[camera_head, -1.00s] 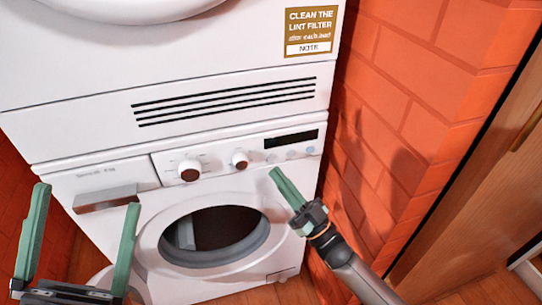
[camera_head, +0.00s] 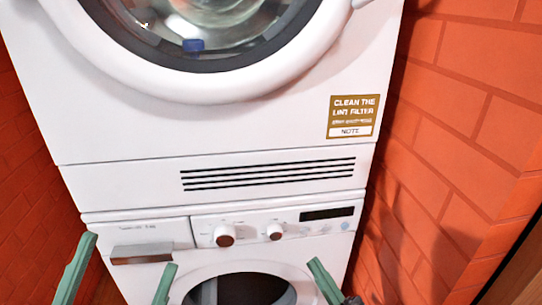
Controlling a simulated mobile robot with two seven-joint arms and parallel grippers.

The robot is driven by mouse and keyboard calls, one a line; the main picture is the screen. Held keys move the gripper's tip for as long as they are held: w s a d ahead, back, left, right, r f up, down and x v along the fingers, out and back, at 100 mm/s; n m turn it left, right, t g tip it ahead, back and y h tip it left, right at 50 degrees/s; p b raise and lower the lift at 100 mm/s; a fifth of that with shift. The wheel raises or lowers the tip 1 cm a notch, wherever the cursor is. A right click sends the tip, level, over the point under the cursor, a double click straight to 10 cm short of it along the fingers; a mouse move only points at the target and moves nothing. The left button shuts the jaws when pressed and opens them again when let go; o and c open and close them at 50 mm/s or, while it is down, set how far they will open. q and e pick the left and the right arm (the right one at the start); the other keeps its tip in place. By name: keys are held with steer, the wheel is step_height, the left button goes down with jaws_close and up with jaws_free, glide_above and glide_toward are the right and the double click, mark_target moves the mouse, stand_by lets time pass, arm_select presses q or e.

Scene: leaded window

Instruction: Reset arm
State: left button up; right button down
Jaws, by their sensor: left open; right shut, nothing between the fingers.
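My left gripper (camera_head: 120,270) is at the lower left of the head view. Its two green fingers are wide apart with nothing between them, in front of the lower washing machine (camera_head: 158,228). My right gripper (camera_head: 322,278) is at the bottom edge, right of centre, with its green fingers together and empty. It is in front of the right side of the round door opening (camera_head: 245,290), which looks dark inside. The wrists of both arms are mostly cut off by the bottom edge.
A white dryer (camera_head: 120,130) is stacked on the washer. Its round glass door (camera_head: 215,25) shows a small blue item (camera_head: 193,45) behind it. A lint filter label (camera_head: 354,116) is on its front. Orange brick walls (camera_head: 450,120) stand close on both sides.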

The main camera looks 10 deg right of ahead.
steer(key=s+r+g+h, duration=0.1)
steer(key=s+r+h, duration=0.6)
steer(key=r, duration=0.1)
arm_select(q)
steer(key=w+a+f+n+g+y+p, duration=0.1)
steer(key=w+f+n+g+y+p, duration=0.3)
steer(key=f, duration=0.4)
steer(key=w+a+f+n+g+y+p, duration=0.1)
steer(key=w+f+n+y+p, duration=0.25)
steer(key=f+y, duration=0.4)
steer(key=s+a+f+n+g+y+p, duration=0.1)
steer(key=s+f+g+p, duration=0.6)
steer(key=p, duration=0.9)
steer(key=shift+s+a+f+n, duration=0.2)
steer(key=shift+s+a+n, duration=0.35)
steer(key=shift+s+n, duration=0.5)
arm_select(e)
steer(key=s+d+f+m+g+h, duration=0.2)
steer(key=s+f+m+g+h, duration=0.2)
steer(key=s+f+g, duration=0.4)
steer(key=shift+d+f+m+g, duration=0.2)
steer(key=shift+d+m+g, duration=0.1)
steer(key=shift+g, duration=0.9)
arm_select(q)
steer(key=shift+y, duration=0.25)
